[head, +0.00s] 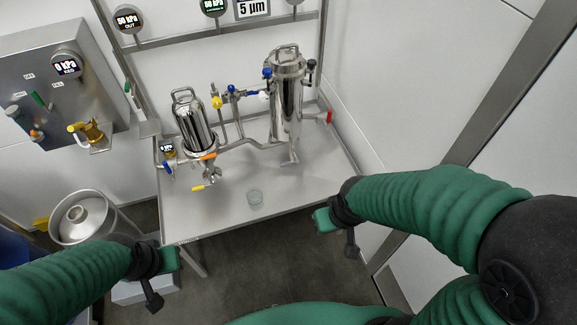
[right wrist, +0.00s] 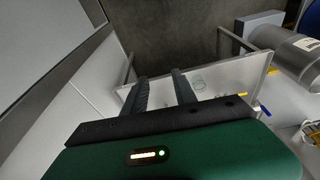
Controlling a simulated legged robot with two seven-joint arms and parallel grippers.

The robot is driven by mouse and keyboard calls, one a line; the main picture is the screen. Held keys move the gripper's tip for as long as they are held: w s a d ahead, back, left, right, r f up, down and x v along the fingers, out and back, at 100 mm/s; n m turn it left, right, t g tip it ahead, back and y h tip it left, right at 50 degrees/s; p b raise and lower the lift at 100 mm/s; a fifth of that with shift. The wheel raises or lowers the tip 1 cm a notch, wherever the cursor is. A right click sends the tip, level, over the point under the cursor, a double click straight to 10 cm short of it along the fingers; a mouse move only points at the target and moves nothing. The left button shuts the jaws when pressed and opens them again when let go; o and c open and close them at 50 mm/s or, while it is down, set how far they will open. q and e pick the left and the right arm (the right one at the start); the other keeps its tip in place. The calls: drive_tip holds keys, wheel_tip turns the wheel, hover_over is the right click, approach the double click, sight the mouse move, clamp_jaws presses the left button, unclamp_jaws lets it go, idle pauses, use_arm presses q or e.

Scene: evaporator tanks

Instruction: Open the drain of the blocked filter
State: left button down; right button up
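Two shiny steel filter housings stand at the table in the head view: a shorter one (head: 193,127) at left and a taller one (head: 286,95) at right. I cannot tell which is blocked. A yellow-handled valve (head: 203,187) sits below the shorter housing. A red handle (head: 329,117) is right of the taller one. My right gripper (right wrist: 163,78) is open and empty, in front of the table's right side. My left gripper (head: 160,275) is in front of the table's left corner; its fingers are unclear.
The steel table (head: 320,175) is mostly bare at front. Gauges (head: 128,20) and a 5 µm sign (head: 252,9) hang on the frame above. A control panel (head: 60,85) and a steel drum (head: 95,222) are at left. A wall bounds the right side.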

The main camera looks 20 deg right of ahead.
drive_tip(key=w+f+n+b, duration=0.2)
drive_tip(key=f, duration=0.1)
drive_tip(key=w+d+f+n+t+b, duration=0.1)
drive_tip(key=w+f+b, duration=0.1)
drive_tip(key=w+f+n+b, duration=0.2)
drive_tip(key=f, duration=0.1)
drive_tip(key=shift+w+d+f+n+t+b, duration=0.25)
drive_tip(key=shift+w+f+n+t+b, duration=0.05)
drive_tip(key=shift+w, duration=0.1)
clamp_jaws()
drive_tip(key=w+f+n+t+b, duration=0.2)
drive_tip(key=w+f+n+b, duration=0.4)
drive_tip(key=n, duration=0.4)
drive_tip(key=w+a+f+n+t+b, duration=0.1)
drive_tip(key=w+f+n+t+b, duration=0.2)
drive_tip(key=w+f+n+b, duration=0.3)
drive_tip(key=w+f+n+t+b, duration=0.2)
drive_tip(key=w+f+n+b, duration=0.5)
drive_tip(key=w+f+n, duration=0.3)
drive_tip(key=shift+w+a+f+n+t+y, duration=0.15)
drive_tip(key=shift+w+n, duration=0.35)
drive_tip(key=shift+n, duration=0.7)
drive_tip(key=shift+w+a+n+t+y, duration=0.15)
drive_tip(key=shift+w+n, duration=0.35)
drive_tip(key=shift+n, duration=0.7)
drive_tip(key=shift+d+r, duration=0.1)
drive_tip(key=shift+r, duration=0.1)
